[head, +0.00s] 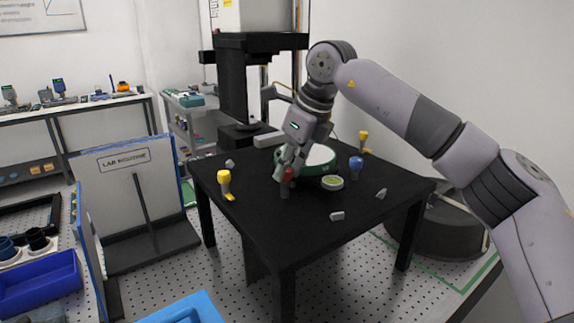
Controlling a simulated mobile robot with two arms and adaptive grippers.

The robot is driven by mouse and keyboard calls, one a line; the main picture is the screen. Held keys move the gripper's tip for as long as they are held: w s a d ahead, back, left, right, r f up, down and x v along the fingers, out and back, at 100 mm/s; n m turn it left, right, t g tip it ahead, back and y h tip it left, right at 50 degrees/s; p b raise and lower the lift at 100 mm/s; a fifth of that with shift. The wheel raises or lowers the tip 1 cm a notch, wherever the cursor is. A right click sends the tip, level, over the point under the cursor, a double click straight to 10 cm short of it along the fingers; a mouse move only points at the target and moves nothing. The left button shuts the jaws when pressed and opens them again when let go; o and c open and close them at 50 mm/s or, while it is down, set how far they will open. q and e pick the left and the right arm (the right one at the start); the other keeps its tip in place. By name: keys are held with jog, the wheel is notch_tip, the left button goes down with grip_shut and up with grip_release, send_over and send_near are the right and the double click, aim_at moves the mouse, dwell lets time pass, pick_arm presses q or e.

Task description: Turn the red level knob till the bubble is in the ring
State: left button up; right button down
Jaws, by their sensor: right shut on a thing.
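The red level knob (288,174) stands on the black table (310,235), just in front of a round white disc with a green rim (320,160). My right gripper (284,172) reaches down from above and is shut on the red knob, hiding part of it. The round bubble level (332,182) lies on the table just right of the knob. Its pale yellow-green face shows, but the bubble and ring are too small to tell apart. My left gripper is not in view.
A blue knob (356,165) stands right of the disc. Yellow knobs stand at the table's left (224,182) and back right (363,140). Small grey blocks (337,216) lie near the front. A black column (232,90) rises behind. The table's front is mostly clear.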

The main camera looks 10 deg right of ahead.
jog(key=m+t+h+b, duration=0.1)
jog(key=m+b, duration=0.1)
jog(key=m, duration=0.1)
jog(key=shift+a+f+m+b, duration=0.1)
jog(key=shift+m+b, duration=0.25)
jog(key=shift+m, duration=0.05)
jog(key=shift+m+h+b, duration=0.7)
jog(key=shift+m+h, duration=0.1)
jog(key=shift+m, duration=1)
jog(key=c, duration=1.3)
grip_release()
jog(key=shift+c, duration=0.2)
